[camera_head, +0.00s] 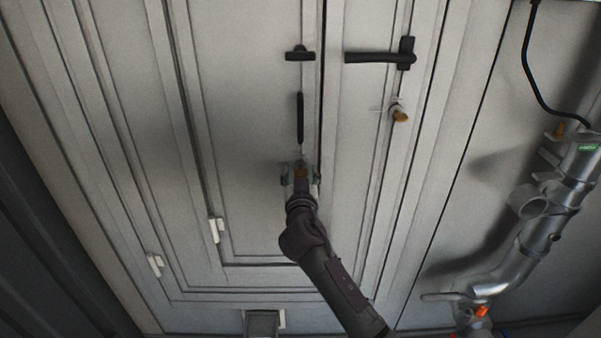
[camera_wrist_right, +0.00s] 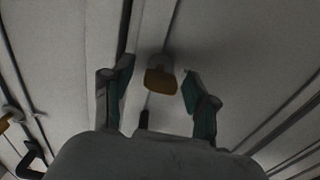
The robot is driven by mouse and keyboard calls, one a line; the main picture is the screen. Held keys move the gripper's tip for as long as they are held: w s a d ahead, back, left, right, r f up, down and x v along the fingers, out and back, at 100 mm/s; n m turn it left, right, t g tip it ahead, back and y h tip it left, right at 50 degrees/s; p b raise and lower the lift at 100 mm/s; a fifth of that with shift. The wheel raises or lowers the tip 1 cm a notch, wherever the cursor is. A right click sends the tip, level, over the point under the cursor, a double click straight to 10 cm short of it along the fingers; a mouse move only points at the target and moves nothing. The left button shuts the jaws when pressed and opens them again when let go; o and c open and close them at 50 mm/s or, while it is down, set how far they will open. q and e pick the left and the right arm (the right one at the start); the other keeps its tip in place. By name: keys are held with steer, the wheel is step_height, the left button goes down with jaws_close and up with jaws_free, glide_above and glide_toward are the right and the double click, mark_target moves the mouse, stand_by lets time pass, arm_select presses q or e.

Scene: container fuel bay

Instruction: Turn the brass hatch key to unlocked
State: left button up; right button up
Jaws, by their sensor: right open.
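In the right wrist view my right gripper (camera_wrist_right: 159,70) is open, with one finger on each side of the key. Gaps show between the key and both fingers, so it is not gripped. My left gripper is not in view.
A second brass knob (camera_head: 400,115) sits to the right, below a black lever handle (camera_head: 380,57). Metal pipes (camera_head: 545,240) stand at the right.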

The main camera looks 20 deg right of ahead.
jaws_close()
steer(key=shift+n, duration=0.3)
steer(key=n, duration=0.3)
steer(key=shift+n, duration=0.3)
steer(key=n+p, duration=0.1)
steer(key=n, duration=0.3)
steer(key=shift+n, duration=0.3)
steer(key=n+p, duration=0.2)
steer(key=n, duration=0.2)
steer(key=shift+r+n, duration=0.1)
steer(key=shift+n, duration=0.2)
steer(key=shift+n+p, duration=1)
steer(key=shift+n, duration=1.2)
